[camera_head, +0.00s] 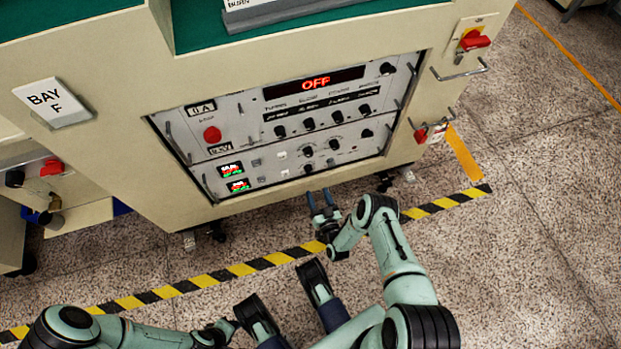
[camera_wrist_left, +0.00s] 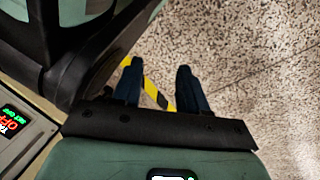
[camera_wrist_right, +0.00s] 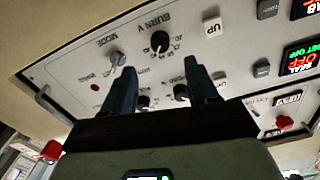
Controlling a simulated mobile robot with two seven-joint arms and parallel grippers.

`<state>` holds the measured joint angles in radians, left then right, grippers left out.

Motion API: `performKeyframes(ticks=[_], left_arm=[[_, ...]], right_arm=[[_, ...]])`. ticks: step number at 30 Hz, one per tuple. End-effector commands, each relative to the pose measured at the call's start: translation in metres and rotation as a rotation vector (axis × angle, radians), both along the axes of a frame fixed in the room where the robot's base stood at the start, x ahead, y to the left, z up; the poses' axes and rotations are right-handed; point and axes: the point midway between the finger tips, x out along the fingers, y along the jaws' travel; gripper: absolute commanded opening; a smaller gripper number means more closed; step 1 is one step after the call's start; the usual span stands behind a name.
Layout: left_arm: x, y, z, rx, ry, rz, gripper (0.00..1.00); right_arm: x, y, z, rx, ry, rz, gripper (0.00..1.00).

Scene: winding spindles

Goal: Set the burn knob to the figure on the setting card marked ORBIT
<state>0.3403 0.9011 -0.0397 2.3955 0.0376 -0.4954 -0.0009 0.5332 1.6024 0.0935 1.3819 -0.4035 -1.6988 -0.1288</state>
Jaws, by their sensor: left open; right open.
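The burn knob (camera_wrist_right: 159,41) is a black knob under lettering reading BURN V, upside down in the right wrist view. In the head view it is small, low on the panel (camera_head: 308,168). Its exact setting is too small to read. My right gripper (camera_head: 322,198) is open and empty, in front of the panel's lower edge. Its fingers (camera_wrist_right: 158,70) point toward the panel, apart from the burn knob. My left gripper (camera_wrist_left: 155,75) is open and empty over the floor. No card legibly marked ORBIT shows; a grey holder (camera_head: 290,14) at the top edge carries cut-off lettering.
A red mushroom button (camera_head: 212,134) and a display reading OFF (camera_head: 315,83) are higher up. Metal handles stick out at the panel's sides. The floor in front is clear.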

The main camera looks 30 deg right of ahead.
Motion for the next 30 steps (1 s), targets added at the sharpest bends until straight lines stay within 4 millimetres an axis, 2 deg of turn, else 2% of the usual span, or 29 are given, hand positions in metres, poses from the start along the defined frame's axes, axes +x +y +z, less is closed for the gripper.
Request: performKeyframes(ticks=[1,6,12,17,24,25,30], left_arm=[[-0.008,0.001,-0.009,-0.002,0.028,0.003,0.43],[-0.032,0.004,-0.022,-0.007,0.107,0.011,0.43],[-0.052,0.006,-0.030,-0.012,0.172,0.017,0.43],[-0.058,0.007,-0.032,-0.013,0.193,0.019,0.43],[-0.059,0.007,-0.032,-0.014,0.195,0.019,0.43],[-0.059,0.007,-0.032,-0.014,0.195,0.018,0.43],[-0.059,0.007,-0.032,-0.013,0.194,0.019,0.43]], right_arm=[[0.013,-0.003,-0.002,-0.002,-0.003,0.000,0.59],[0.046,-0.011,-0.002,0.000,-0.002,0.000,0.59],[0.071,-0.017,-0.001,0.000,-0.001,0.000,0.59],[0.079,-0.018,0.000,0.000,0.001,0.000,0.59],[0.079,-0.019,0.000,0.000,0.002,0.000,0.59],[0.079,-0.019,0.000,0.000,0.002,0.000,0.56],[0.079,-0.019,0.000,0.000,0.002,0.000,0.03]])
